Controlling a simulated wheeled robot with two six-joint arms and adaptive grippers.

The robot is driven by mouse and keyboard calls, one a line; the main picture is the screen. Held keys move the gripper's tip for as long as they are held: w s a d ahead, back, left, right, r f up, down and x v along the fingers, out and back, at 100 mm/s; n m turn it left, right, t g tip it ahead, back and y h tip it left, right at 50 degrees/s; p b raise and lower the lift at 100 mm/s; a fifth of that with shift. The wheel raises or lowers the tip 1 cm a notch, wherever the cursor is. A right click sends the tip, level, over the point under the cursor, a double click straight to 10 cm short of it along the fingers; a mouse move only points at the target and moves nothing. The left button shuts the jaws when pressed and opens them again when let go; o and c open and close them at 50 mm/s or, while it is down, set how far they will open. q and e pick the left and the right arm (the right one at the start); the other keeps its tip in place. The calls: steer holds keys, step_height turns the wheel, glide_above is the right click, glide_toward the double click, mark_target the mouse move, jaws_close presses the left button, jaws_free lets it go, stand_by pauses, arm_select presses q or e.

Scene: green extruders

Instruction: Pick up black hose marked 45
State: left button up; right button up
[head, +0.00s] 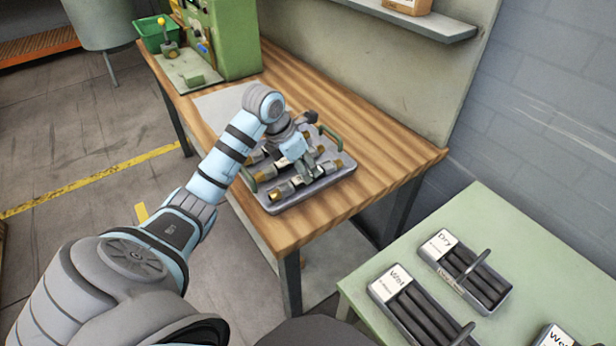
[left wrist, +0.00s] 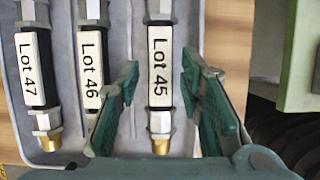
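The black hose marked Lot 45 (left wrist: 159,67) has a white label, grey hex fittings and a brass end. It lies in a grey tray (left wrist: 205,12), upright in the left wrist view. My left gripper (left wrist: 161,75) is open, with one green finger to each side of the Lot 45 hose and visible gaps between. The hoses marked Lot 46 (left wrist: 90,65) and Lot 47 (left wrist: 31,70) lie to its left. In the head view, my left gripper (head: 308,166) is low over the tray (head: 283,208), and I cannot read the labels there. My right gripper is not in view.
The tray stands on a wooden workbench (head: 385,150) with a green machine (head: 232,40) at its far end. A shelf (head: 430,25) hangs above the bench.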

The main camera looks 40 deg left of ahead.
arm_select(q)
steer(key=x, duration=0.2)
steer(key=shift+w+d+f, duration=0.1)
steer(key=shift+w+f, duration=0.1)
steer(key=shift+f, duration=0.15)
steer(key=shift+f, duration=0.25)
jaws_close()
